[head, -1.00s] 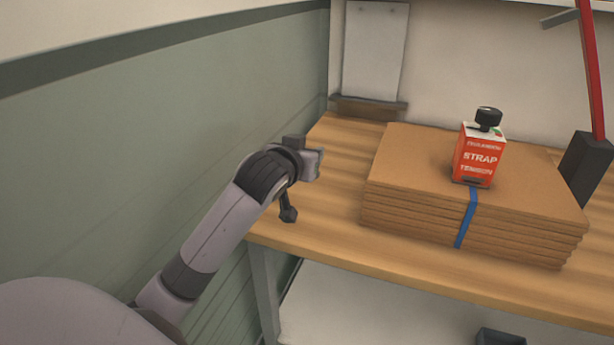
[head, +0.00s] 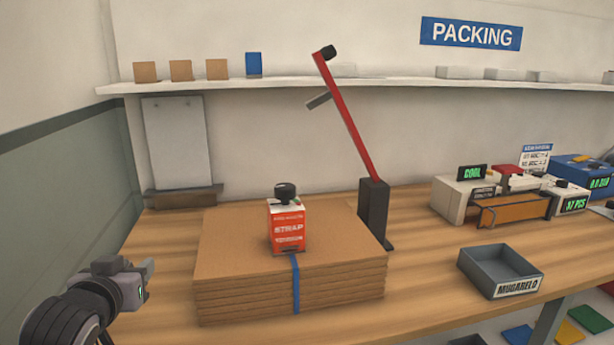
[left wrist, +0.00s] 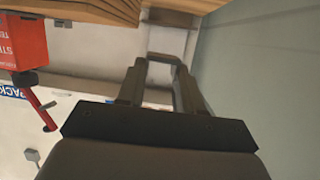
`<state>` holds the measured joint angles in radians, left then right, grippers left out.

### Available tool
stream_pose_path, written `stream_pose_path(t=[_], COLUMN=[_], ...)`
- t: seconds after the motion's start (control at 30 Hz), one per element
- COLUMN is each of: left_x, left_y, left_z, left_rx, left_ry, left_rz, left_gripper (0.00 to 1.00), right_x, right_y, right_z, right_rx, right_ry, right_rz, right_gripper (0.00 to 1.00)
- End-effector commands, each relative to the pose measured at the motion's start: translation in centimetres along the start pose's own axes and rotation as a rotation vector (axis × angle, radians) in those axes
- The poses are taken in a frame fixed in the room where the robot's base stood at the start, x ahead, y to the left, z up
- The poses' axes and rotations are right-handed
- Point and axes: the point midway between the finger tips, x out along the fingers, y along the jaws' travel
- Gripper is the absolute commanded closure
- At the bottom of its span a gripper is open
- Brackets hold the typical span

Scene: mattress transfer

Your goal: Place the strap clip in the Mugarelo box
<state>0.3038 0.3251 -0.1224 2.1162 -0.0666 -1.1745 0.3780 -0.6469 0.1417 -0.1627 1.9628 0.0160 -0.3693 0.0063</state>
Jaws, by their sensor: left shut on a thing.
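The Mugarelo box (head: 500,268) is an open dark grey tray with a white MUGARELO label, at the right front of the wooden bench in the head view. My left gripper (head: 142,276) is at the lower left, left of the cardboard stack and far from the box. In the left wrist view my left gripper (left wrist: 162,76) is shut on a thin grey rectangular loop, which looks like the strap clip (left wrist: 163,56). The clip cannot be made out in the head view. My right gripper is not in view.
A cardboard stack (head: 220,270) with a blue strap carries a red STRAP TENSION device (head: 288,228). Counters and a scale (head: 465,200) sit behind the box. Bare bench lies between stack and box.

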Motion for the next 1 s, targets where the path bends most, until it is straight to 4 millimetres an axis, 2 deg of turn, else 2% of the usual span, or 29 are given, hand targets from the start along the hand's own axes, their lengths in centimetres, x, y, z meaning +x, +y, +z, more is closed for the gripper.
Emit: stream_pose_path(t=[0.2, 0.4, 0.53, 0.7, 1.0], left_x=[-3.3, -6.8, -8.8, -10.4, -10.7], left_y=[3.3, 5.5, 6.4, 6.9, 7.0], left_z=[4.2, 6.9, 7.9, 8.5, 8.7], left_rx=[0.022, 0.024, 0.020, 0.016, 0.016], left_ry=[-0.006, -0.003, 0.001, 0.005, 0.009], left_rz=[0.069, 0.116, 0.137, 0.149, 0.152], left_gripper=[0.93, 0.93, 0.93, 0.93, 0.93], right_x=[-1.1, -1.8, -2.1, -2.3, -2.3], right_y=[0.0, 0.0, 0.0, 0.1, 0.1], right_z=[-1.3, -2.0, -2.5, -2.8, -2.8], right_rx=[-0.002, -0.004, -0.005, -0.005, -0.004], right_ry=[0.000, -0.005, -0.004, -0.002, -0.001], right_rz=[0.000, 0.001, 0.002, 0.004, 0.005], right_gripper=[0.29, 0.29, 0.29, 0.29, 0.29])
